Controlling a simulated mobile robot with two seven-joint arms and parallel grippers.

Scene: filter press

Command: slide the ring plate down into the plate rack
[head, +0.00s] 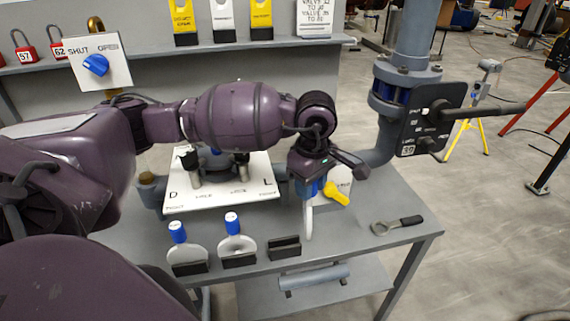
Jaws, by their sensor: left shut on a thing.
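My left gripper (313,182) reaches over the bench from the left and is shut on the blue top of the ring plate (308,221). The ring plate hangs below the gripper and shows nearly edge-on as a narrow white strip. The plate rack is a row of dark slotted blocks along the bench's front. Two blocks hold white plates with blue tops, upright. The right block (284,247) is empty. The held plate is just right of this block in the picture. Whether its lower edge touches anything I cannot tell. My right gripper is not in view.
A wrench (397,224) lies on the bench's right part. A yellow lever (336,193) is close behind my gripper. A thick grey pipe with a valve (430,115) rises at the right.

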